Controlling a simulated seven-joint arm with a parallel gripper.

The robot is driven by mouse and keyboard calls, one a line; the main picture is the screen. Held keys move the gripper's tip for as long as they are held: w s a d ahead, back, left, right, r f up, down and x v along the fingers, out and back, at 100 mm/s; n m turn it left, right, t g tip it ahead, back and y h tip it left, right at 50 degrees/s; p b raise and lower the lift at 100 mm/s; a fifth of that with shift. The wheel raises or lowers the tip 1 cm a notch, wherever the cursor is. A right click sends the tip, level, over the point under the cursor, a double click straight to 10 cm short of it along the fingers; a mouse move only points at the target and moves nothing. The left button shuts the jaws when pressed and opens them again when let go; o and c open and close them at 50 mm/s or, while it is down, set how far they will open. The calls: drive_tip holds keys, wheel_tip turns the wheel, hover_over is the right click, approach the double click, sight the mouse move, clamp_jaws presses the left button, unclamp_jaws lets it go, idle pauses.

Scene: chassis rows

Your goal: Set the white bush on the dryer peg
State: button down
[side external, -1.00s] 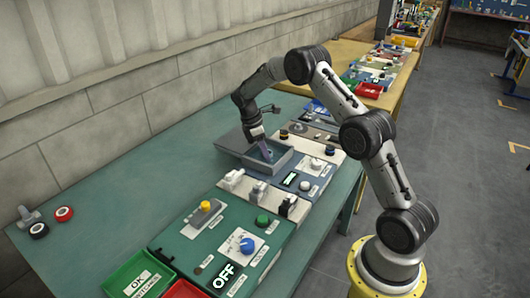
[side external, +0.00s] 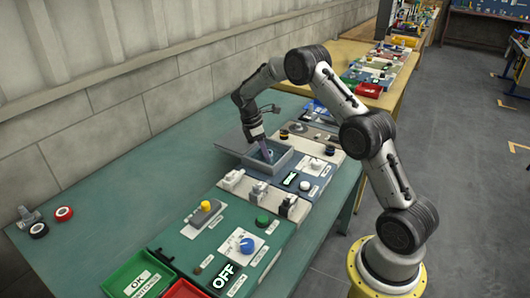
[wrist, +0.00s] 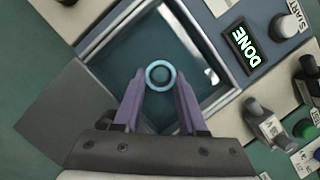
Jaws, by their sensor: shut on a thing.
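My gripper (wrist: 161,76) has its two purple fingers reaching down into an open grey box (side external: 290,161) with a dark teal inside. The fingers are shut on the white bush (wrist: 160,64), a small ring that looks pale blue with a dark centre. In the side view my gripper (side external: 267,157) is inside the box walls, and the bush is too small to make out. I cannot tell whether the bush touches the box floor. I cannot tell which part is the dryer peg.
The box's grey lid (wrist: 64,116) stands open at its left. A lit DONE display (wrist: 249,47) and a START knob (wrist: 285,26) lie beside the box. Several switches and knobs line the panels near it.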

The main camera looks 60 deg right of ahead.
drive_tip(key=shift+r, duration=0.1)
drive_tip(key=shift+r, duration=2.1)
wheel_tip(320, 180, up, 10)
drive_tip(key=n+t, duration=0.4)
drive_tip(key=n, duration=0.9)
hover_over(298, 126)
wheel_tip(298, 126, down, 5)
drive_tip(key=shift+h, duration=0.4)
drive_tip(key=shift+f, duration=4.45)
